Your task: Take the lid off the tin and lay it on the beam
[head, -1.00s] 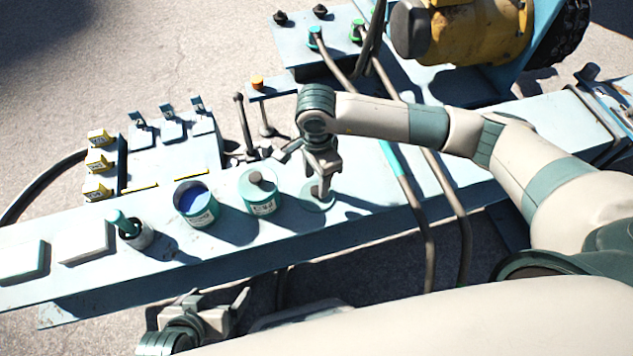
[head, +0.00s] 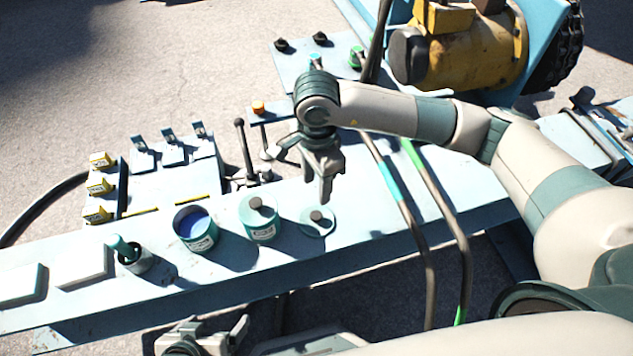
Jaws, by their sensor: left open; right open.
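A flat round teal lid with a dark knob (head: 317,221) lies on the light blue beam (head: 385,222), to the right of the tins. An open tin with dark blue contents (head: 196,229) stands on the beam with no lid on it. A second teal tin (head: 261,222), with a knobbed lid on top, stands between the open tin and the loose lid. My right gripper (head: 326,197) is open and empty just above the loose lid, apart from its knob. My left gripper (head: 205,335) is open and empty at the bottom edge, below the beam's near side.
A cup holding a teal-handled tool (head: 130,253) stands left of the open tin. Upright levers (head: 243,150) and a box with yellow tags (head: 98,187) stand behind. Hoses (head: 408,210) cross the beam at right. A yellow motor (head: 465,45) stands at the back.

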